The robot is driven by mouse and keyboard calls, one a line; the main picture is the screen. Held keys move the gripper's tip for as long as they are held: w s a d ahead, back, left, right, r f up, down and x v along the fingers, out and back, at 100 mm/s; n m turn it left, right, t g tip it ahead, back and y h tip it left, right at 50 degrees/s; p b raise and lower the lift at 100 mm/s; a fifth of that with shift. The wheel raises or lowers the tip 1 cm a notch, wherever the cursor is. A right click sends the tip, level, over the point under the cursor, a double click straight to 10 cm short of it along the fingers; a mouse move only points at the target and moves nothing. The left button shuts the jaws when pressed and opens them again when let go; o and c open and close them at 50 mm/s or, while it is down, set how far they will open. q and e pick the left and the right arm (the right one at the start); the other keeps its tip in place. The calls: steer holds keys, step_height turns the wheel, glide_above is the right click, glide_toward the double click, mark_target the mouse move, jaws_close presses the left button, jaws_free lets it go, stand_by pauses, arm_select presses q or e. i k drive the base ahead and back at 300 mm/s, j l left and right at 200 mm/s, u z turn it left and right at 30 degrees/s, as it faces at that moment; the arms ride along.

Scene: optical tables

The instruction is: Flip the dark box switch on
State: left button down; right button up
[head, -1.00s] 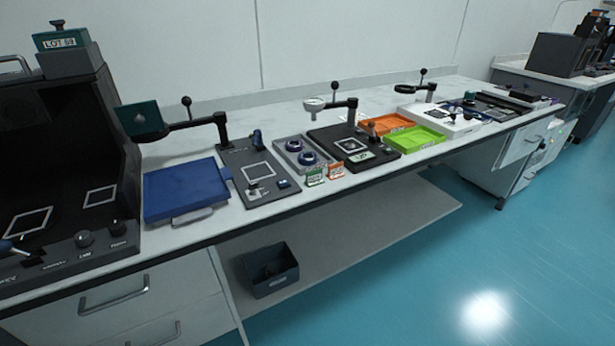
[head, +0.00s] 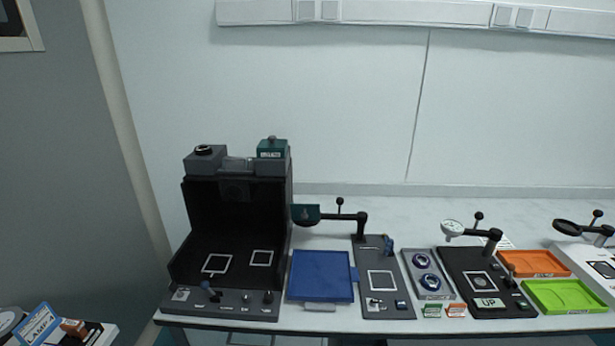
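The dark box (head: 236,215) stands at the left end of the table in the head view. It has an open front, a black interior with two white square outlines, and a grey front panel (head: 225,301). Neither of my grippers is in view.
Right of the box are a blue tray (head: 321,277), a grey plate with a stand arm (head: 386,292), a two-ring holder (head: 428,272), a black gauge plate (head: 484,283), and orange (head: 533,262) and green (head: 565,295) trays. A LAMP sign (head: 40,324) is at lower left.

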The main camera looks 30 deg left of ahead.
mark_target(173, 286)
steer(key=u, duration=1.7)
